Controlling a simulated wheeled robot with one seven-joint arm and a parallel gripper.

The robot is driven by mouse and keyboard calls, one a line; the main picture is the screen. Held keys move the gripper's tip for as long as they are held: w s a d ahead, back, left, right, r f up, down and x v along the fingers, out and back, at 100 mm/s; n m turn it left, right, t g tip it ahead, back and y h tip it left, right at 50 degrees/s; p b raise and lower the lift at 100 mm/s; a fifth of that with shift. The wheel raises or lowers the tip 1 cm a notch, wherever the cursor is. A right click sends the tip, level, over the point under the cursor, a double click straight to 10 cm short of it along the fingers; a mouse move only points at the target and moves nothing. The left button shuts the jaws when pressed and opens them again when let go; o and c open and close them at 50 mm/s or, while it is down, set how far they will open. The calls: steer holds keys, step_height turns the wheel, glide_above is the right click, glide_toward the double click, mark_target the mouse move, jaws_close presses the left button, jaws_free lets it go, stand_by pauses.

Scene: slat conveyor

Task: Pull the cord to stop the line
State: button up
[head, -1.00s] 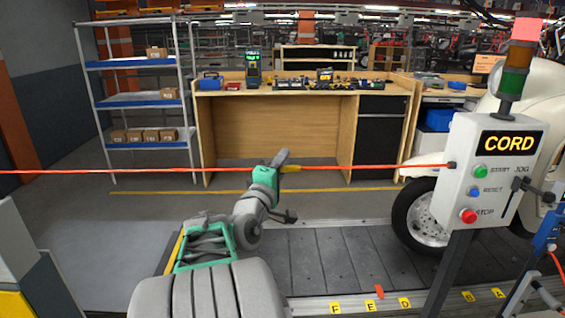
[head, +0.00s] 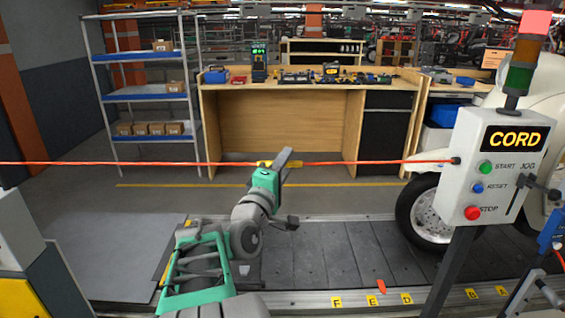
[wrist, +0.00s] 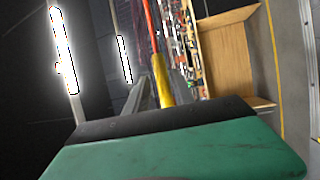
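The red-orange cord (head: 120,163) runs across the head view from the left edge to the control box (head: 505,150). A yellow sleeve (head: 294,163) sits on it near the middle. My gripper (head: 286,154) is at this sleeve, its grey fingers crossing it, with yellow showing on both sides. In the wrist view the sleeve (wrist: 160,82) is close beside a grey finger (wrist: 140,94), beyond my green palm. Whether the fingers are closed on it cannot be made out. The box display reads CORD, and the lamp (head: 536,23) above it is red.
The box has green, blue and red buttons (head: 473,213) and a lever. A workbench (head: 225,135) and a shelf rack (head: 140,97) stand behind the cord. A white vehicle (head: 435,215) is at the right on the grey slats (head: 330,258). Floor shows clear before the bench.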

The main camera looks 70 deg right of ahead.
steer(key=shift+o, duration=1.3)
steer(key=shift+r, duration=0.1)
steer(key=shift+a, duration=0.15)
steer(key=a+f+b, duration=0.1)
steer(key=a, duration=0.6)
steer(key=shift+a+f+b, duration=0.25)
steer(key=shift+b, duration=0.05)
